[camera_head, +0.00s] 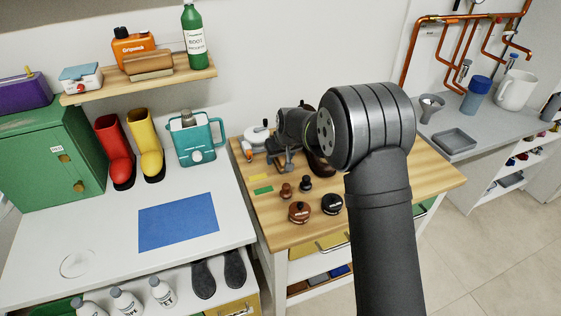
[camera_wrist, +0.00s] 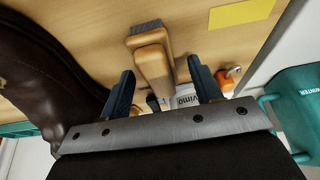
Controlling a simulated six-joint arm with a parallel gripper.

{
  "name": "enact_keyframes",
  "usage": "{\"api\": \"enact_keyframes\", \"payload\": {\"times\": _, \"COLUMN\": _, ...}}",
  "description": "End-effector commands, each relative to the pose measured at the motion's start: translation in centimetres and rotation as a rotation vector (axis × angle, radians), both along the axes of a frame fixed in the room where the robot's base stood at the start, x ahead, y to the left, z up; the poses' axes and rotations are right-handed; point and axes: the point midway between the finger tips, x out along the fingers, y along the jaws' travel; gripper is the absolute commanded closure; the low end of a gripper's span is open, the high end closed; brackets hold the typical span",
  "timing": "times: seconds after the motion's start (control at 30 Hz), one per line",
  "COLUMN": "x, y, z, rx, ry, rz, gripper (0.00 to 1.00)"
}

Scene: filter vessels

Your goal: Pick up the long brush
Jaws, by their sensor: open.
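In the wrist view a brush (camera_wrist: 151,55) with a pale wooden body and grey-brown bristles lies over the wooden tabletop. A second wooden piece shows close beside it; I cannot tell if it belongs to the same brush. My gripper (camera_wrist: 162,68) is open, with one dark finger on each side of the wooden body. I cannot tell whether either finger touches it. In the head view my gripper (camera_head: 284,162) is low over the back left of the wooden bench, and I cannot make out the brush there. The lower end of the brush is partly hidden.
A dark brown boot (camera_wrist: 40,75) stands close left of my gripper in the wrist view. A white labelled tin (camera_wrist: 187,99) and an orange item (camera_wrist: 230,80) are close by. Small dark and brown jars (camera_head: 299,212) stand at the bench front. A teal container (camera_head: 195,140) is left.

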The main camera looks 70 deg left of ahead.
Motion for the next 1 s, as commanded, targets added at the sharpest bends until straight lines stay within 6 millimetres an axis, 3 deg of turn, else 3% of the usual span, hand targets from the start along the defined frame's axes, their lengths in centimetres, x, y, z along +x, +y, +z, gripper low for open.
{"api": "enact_keyframes", "payload": {"times": 0.03, "x": 0.0, "y": 0.0, "z": 0.0, "rx": 0.0, "ry": 0.0, "rz": 0.0, "gripper": 0.42}}
{"api": "enact_keyframes", "payload": {"times": 0.3, "x": 0.0, "y": 0.0, "z": 0.0, "rx": 0.0, "ry": 0.0, "rz": 0.0, "gripper": 0.91}}
{"api": "enact_keyframes", "payload": {"times": 0.67, "x": 0.0, "y": 0.0, "z": 0.6, "rx": 0.001, "ry": 0.0, "rz": 0.0, "gripper": 0.91}}
{"api": "enact_keyframes", "payload": {"times": 0.93, "x": 0.0, "y": 0.1, "z": 4.5, "rx": 0.005, "ry": -0.001, "rz": 0.0, "gripper": 0.91}}
{"api": "enact_keyframes", "payload": {"times": 1.0, "x": 1.3, "y": -1.0, "z": 5.2, "rx": 0.0, "ry": -0.001, "rz": -0.004, "gripper": 0.91}}
